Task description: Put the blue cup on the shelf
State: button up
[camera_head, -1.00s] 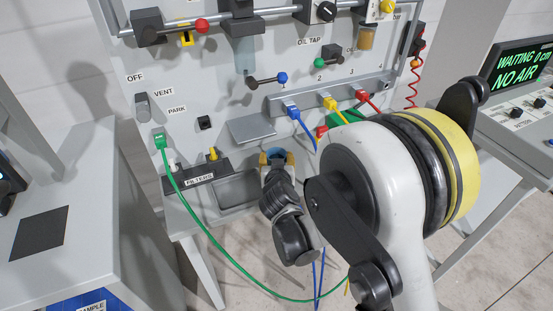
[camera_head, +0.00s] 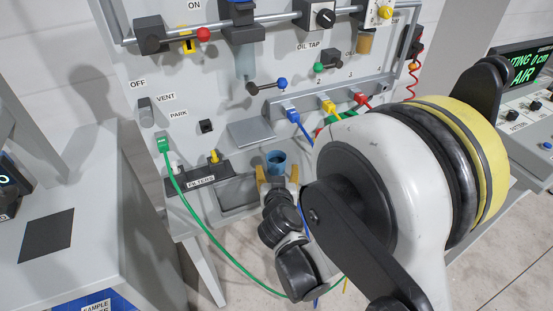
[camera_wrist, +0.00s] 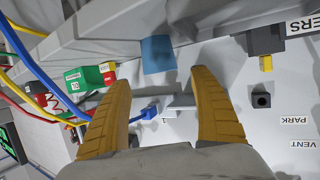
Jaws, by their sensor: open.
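The blue cup (camera_head: 276,159) stands upright at the grey lower ledge of the panel, right of a recessed tray. In the wrist view the cup (camera_wrist: 158,54) shows just beyond my fingertips, beside a grey surface. My gripper (camera_head: 277,174) is open, its two yellow fingers apart and nothing between them; the wrist view shows the same gap (camera_wrist: 161,80). The fingers are on the near side of the cup and look clear of it. A small grey plate (camera_head: 252,132), possibly a shelf, juts from the panel above and left of the cup. The cup's base is partly hidden.
Blue, yellow and red plugs with cables (camera_head: 328,106) sit in the sloped strip at right. The FILTERS block (camera_head: 199,178) is at left. My arm hides the right part of the ledge.

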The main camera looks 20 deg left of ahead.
jog(key=shift+b+v, duration=0.5)
jog(key=shift+v, duration=1.35)
jog(key=w+d+r+m+g+h, duration=0.1)
jog(key=w+d+r+m+h, duration=0.3)
jog(key=d, duration=0.9)
jog(key=s+d+r+n+g+h, duration=0.1)
jog(key=d+r, duration=0.4)
jog(key=d, duration=0.8)
jog(key=s+d+r+m+g+h, duration=0.1)
jog(key=s+d+m+g, duration=0.1)
jog(key=s+d, duration=1.4)
jog(key=shift+d+r+g, duration=0.25)
jog(key=shift+d+g, duration=0.15)
jog(key=shift+g, duration=0.3)
